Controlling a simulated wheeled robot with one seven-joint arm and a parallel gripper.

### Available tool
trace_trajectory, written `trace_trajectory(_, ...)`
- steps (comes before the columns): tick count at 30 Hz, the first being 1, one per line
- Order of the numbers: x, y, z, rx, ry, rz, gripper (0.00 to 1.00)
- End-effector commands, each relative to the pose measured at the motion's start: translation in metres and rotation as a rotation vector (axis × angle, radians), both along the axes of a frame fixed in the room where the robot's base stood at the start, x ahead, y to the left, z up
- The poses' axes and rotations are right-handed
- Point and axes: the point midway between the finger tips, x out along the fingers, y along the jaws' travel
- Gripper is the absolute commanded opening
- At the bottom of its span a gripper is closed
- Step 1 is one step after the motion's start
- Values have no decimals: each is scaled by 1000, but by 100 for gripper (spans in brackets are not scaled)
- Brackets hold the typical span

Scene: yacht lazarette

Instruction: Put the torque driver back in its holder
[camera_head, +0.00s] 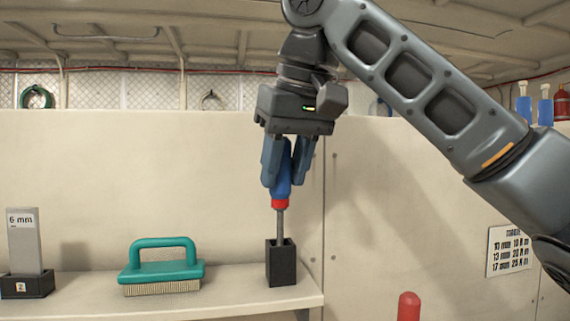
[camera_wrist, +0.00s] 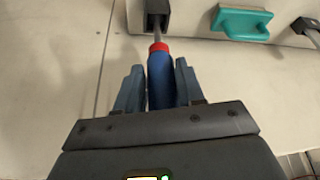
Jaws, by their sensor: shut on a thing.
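The torque driver (camera_head: 282,187) has a blue handle, a red collar and a grey shaft, and hangs nearly upright. My gripper (camera_head: 285,178) is shut on its blue handle from above. The holder (camera_head: 281,264) is a small black square block near the shelf's right end. The driver's shaft reaches down to the holder's top opening; its tip is hidden there, and I cannot tell how deep it is. In the wrist view, the driver (camera_wrist: 160,75) lies between the fingers and its shaft meets the black holder (camera_wrist: 148,22).
A teal-handled brush (camera_head: 162,270) stands left of the holder on the shelf (camera_head: 225,290). Further left is a grey block marked 6 mm (camera_head: 24,243) in a black base. A torque chart (camera_head: 508,251) hangs on the right wall. A red rounded post (camera_head: 408,307) stands at front.

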Motion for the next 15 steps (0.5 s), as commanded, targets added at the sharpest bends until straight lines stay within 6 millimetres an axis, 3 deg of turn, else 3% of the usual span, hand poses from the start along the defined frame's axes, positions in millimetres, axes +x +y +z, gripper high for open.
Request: trace_trajectory(15,0,0,-9,1,-1,0,1)
